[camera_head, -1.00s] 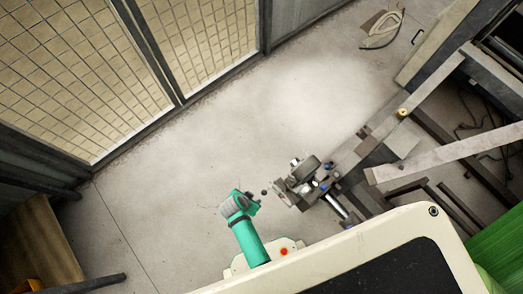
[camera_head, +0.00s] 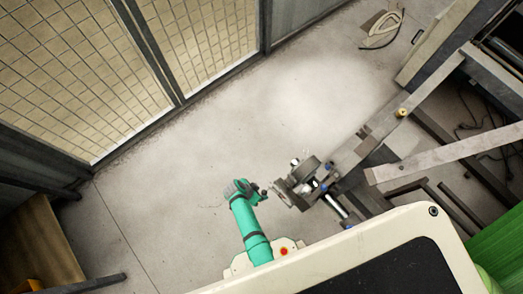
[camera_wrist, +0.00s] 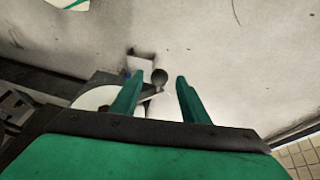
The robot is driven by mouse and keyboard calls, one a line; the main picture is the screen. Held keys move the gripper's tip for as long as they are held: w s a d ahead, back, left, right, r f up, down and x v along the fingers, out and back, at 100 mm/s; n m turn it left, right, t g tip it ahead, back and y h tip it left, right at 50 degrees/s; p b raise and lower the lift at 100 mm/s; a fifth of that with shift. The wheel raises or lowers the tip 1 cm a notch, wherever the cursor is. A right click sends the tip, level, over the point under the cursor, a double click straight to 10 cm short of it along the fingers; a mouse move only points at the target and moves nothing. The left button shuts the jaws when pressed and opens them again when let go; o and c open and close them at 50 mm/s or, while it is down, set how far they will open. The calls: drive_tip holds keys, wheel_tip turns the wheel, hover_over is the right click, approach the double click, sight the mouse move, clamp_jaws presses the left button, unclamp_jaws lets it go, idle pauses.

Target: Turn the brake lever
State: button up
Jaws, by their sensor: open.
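The brake lever shows in the wrist view as a dark round knob (camera_wrist: 160,76) on a thin light rod running down to the left. My gripper (camera_wrist: 160,80) is open, with its two green fingers pointing towards the knob, one on each side of it in the picture. The knob appears beyond or level with the fingertips; I cannot tell whether they touch it.
The machine's steel frame (camera_head: 440,162) and beams fill the right side. A mesh fence (camera_head: 90,70) runs along the upper left. A brown panel (camera_head: 35,240) stands at lower left. The concrete floor (camera_head: 190,150) between is clear. A loop-shaped item lies at the top right (camera_head: 383,28).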

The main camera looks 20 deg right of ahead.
drive_tip(key=shift+x, duration=1)
